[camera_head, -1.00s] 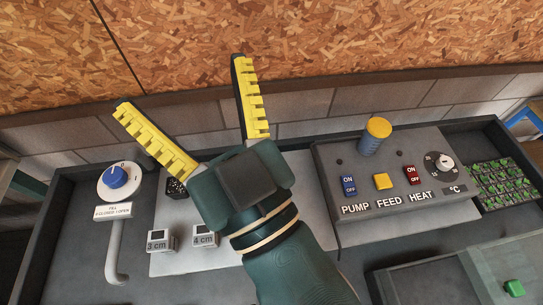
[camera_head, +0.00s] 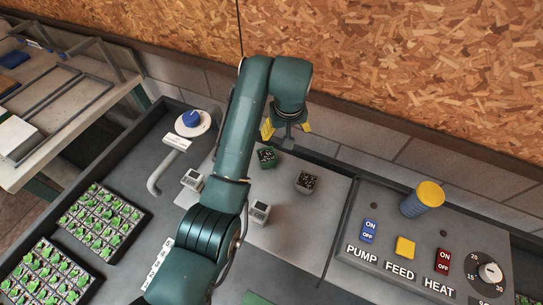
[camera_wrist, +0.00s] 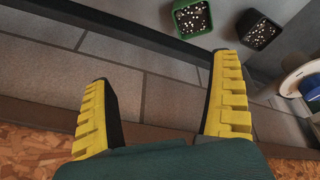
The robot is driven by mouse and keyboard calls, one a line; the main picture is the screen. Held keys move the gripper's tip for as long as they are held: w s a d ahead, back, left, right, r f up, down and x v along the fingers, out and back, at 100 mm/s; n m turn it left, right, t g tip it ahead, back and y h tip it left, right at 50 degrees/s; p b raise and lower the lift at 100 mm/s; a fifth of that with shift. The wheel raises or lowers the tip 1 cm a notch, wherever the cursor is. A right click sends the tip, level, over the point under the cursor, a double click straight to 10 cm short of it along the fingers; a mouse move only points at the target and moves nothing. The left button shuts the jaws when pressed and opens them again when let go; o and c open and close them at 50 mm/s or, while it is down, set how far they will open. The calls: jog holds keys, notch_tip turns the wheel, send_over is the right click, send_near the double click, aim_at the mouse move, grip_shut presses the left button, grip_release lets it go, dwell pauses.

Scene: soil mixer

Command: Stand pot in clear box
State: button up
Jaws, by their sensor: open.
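A green pot (camera_head: 266,158) with dark speckled filling stands upright on the light plate, right of the blue knob. A dark pot (camera_head: 306,182) with similar filling stands to its right. My gripper (camera_head: 286,129) is open and empty, behind the pots near the grey wall, with yellow toothed fingers. In the wrist view the open fingers (camera_wrist: 165,112) are spread with only wall and ledge between them. I cannot make out a clear box in either current view.
A panel with PUMP, FEED and HEAT switches (camera_head: 398,270) and a yellow-capped cylinder (camera_head: 421,199) stand at right. Seedling trays (camera_head: 104,224) lie at left, with a pipe beside the blue knob (camera_head: 192,120). A side bench (camera_head: 60,110) is at far left.

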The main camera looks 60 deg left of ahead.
aim_at(267, 156)
jog(key=shift+n+g+h, duration=0.6)
jog(key=s+a+f+b, duration=0.1)
jog(key=f, duration=0.3)
jog(key=s+a+f, duration=0.1)
jog(key=f, duration=0.3)
jog(key=s+a+f+b, duration=0.1)
jog(key=f, duration=0.3)
jog(key=shift+s+b, duration=0.3)
jog(key=shift+s, duration=0.1)
jog(key=f+b, duration=0.1)
jog(key=f, duration=0.1)
jog(key=a+f+b, duration=0.1)
jog(key=f, duration=0.2)
jog(key=shift+s+a+f, duration=0.15)
jog(key=shift+a+f, duration=0.05)
jog(key=shift+c, duration=0.4)
jog(key=c, duration=1.1)
jog(key=shift+c, duration=0.2)
notch_tip(267, 156, up, 10)
jog(key=p, duration=0.2)
jog(key=shift+p, duration=0.35)
